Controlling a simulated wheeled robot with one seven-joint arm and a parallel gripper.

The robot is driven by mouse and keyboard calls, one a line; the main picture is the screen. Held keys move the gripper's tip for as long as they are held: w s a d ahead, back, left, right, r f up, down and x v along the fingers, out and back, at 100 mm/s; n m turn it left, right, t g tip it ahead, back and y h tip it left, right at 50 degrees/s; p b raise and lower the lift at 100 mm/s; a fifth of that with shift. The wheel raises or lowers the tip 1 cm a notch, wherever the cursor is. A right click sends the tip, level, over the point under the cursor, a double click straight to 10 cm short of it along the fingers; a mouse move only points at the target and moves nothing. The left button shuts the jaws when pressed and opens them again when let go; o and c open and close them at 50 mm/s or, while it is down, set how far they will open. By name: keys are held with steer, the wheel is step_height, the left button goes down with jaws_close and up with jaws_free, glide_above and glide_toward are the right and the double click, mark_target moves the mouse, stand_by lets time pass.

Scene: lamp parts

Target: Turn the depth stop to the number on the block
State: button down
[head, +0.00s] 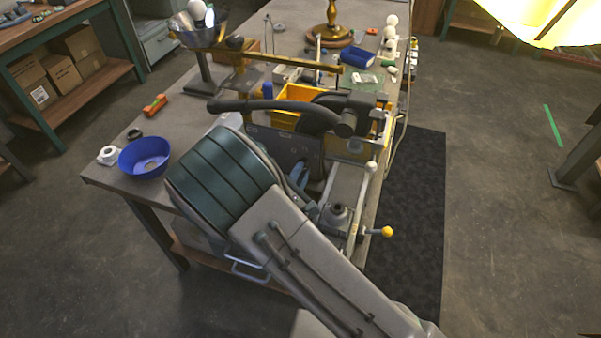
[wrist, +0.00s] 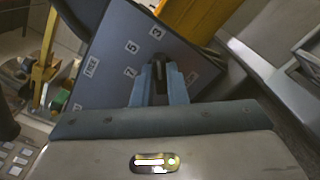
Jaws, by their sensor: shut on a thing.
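The depth stop shows in the wrist view as a dark knob (wrist: 161,72) on a blue-grey panel (wrist: 112,48). White labels around it include FREE, 5 and 3; others are tilted and hard to read. My gripper (wrist: 160,88) has its two blue fingers shut on the knob, one on each side. In the head view my gripper (head: 299,177) is at the grey panel (head: 268,140) of the machine, mostly behind my arm. The knob is hidden there. I cannot pick out a block with a readable number in either view.
A yellow bin (head: 291,119) sits behind the panel. A lever with a yellow ball (head: 386,231) sticks out at the right. A blue bowl (head: 130,153) and a white ring (head: 108,155) are on the bench at left. A brass lamp base (head: 330,36) stands at the back.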

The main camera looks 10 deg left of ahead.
steer(key=shift+n, duration=0.3)
steer(key=shift+a+r+n+p, duration=0.15)
steer(key=shift+n+p, duration=0.15)
steer(key=shift+n, duration=1.95)
steer(key=shift+a+n+p, duration=0.1)
steer(key=shift+n+p, duration=0.2)
steer(key=shift+n, duration=1.95)
steer(key=c, duration=1.4)
jaws_free()
steer(key=shift+c, duration=0.2)
